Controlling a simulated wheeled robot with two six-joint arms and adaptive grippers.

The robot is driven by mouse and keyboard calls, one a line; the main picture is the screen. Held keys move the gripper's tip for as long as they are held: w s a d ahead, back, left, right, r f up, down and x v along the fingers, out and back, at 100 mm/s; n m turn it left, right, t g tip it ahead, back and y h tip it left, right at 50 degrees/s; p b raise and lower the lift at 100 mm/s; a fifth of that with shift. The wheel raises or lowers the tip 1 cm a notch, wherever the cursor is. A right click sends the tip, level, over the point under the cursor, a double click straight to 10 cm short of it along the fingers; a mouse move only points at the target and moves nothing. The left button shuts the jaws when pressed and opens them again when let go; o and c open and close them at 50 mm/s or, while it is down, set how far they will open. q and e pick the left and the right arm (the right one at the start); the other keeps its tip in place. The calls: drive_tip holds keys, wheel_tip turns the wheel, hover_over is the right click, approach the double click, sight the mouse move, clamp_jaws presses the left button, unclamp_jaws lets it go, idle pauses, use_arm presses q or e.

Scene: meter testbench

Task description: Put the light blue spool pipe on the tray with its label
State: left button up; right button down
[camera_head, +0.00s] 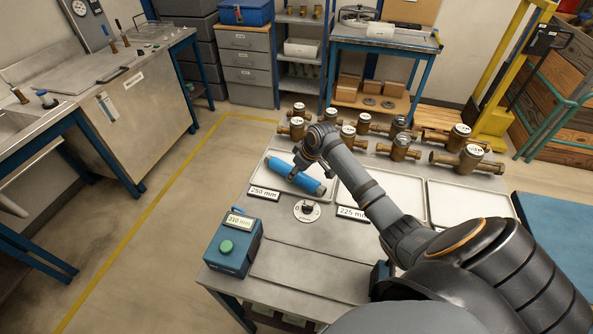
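The light blue spool pipe (307,183) lies at a slant over the left tray (262,176), whose label (264,193) reads 250 mm. I cannot tell whether it rests on the tray floor or is held just above it. My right arm reaches in from the lower right, and its gripper (302,164) is at the pipe's middle to upper part. The wrist hides the fingers, so their grip is unclear. The middle tray (400,215) has a 225 mm label (352,212) and looks empty. My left gripper is out of view.
Several brass meters (399,147) stand behind the trays. In front are a round dial (307,210) and a teal box (233,247) with a green button and a display that seems to read 310 mm. A blue surface (555,230) lies at the right.

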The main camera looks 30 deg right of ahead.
drive_tip(key=c, duration=0.7)
unclamp_jaws()
drive_tip(key=shift+c, duration=0.2)
drive_tip(key=b+v, duration=0.1)
drive_tip(key=v, duration=1)
drive_tip(key=shift+f, duration=0.1)
drive_tip(key=shift+s+r, duration=0.3)
drive_tip(key=shift+r, duration=0.3)
